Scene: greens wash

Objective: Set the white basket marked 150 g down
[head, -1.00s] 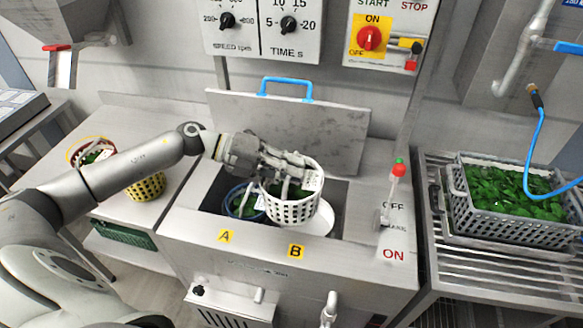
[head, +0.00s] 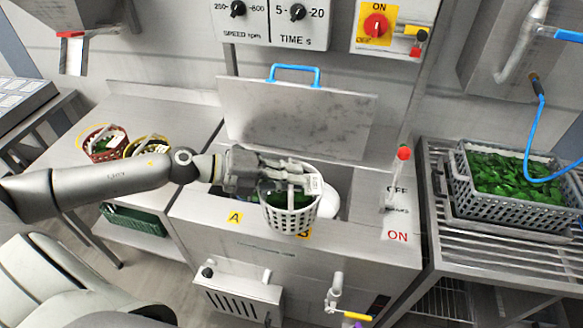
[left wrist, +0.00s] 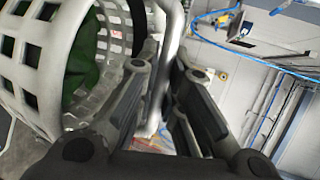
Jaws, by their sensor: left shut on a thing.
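The white basket (head: 289,220), a round lattice basket with greens inside and a pale tag, is held upright at the front rim of the washer opening. It covers part of the yellow B label (head: 305,234). My left gripper (head: 287,177) is shut on the basket's handle, above its rim. In the left wrist view the basket wall (left wrist: 35,60) fills the left side, and a grey bar runs between the fingers (left wrist: 170,105). The print on the tag is too small to read. Whether the basket's bottom touches the washer is unclear. My right gripper is not in view.
The washer lid (head: 300,115) stands open behind the opening. A lever with a red knob (head: 403,153) rises at the right. Red (head: 104,155) and yellow (head: 130,152) baskets stand on the left counter. A grey crate (head: 462,205) of greens sits on the right rack.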

